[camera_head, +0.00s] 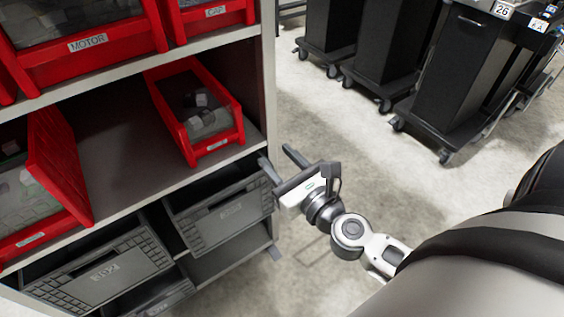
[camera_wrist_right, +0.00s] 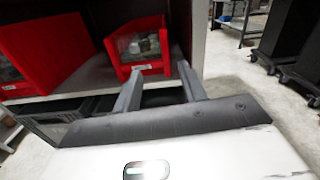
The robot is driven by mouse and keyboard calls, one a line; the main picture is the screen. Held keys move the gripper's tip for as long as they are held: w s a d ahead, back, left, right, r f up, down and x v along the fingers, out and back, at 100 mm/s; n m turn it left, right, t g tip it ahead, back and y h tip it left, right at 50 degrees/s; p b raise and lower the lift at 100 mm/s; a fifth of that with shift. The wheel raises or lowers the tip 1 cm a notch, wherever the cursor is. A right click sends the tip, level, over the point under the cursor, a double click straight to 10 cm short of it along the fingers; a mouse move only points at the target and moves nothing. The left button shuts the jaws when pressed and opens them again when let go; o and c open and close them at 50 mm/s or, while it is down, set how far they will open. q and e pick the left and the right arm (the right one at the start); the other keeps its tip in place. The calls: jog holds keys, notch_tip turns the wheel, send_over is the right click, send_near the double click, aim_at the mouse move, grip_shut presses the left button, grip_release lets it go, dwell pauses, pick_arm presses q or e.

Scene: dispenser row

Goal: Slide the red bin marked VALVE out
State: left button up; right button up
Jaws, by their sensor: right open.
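A red bin (camera_head: 197,112) with small grey parts in it stands on the right part of the middle shelf. Its front label is too small to read, so I cannot tell whether it says VALVE. It also shows in the right wrist view (camera_wrist_right: 140,70), just beyond the fingers. Another red bin (camera_head: 62,165) at the left of that shelf also has an unreadable label. My right gripper (camera_head: 278,161) is open and empty, to the right of and lower than the right-hand bin, near the shelf's right post. It also shows in the right wrist view (camera_wrist_right: 160,68). My left gripper is not in view.
Red bins marked MOTOR (camera_head: 100,48) and CAP (camera_head: 213,18) stand on the shelf above. Grey crates (camera_head: 222,212) sit below. The shelf's side post (camera_head: 267,75) is close to my right gripper. Black wheeled carts (camera_head: 455,75) stand behind; the floor between is clear.

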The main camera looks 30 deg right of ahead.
aim_at(239, 114)
jog(key=shift+w+d+m, duration=0.1)
jog(key=shift+d+m, duration=0.15)
jog(key=shift+m, duration=0.45)
jog(key=w+p, duration=0.2)
jog(key=w, duration=1.4)
jog(key=shift+a, duration=0.2)
grip_shut()
jog(key=shift+f, duration=0.1)
dwell(0.5)
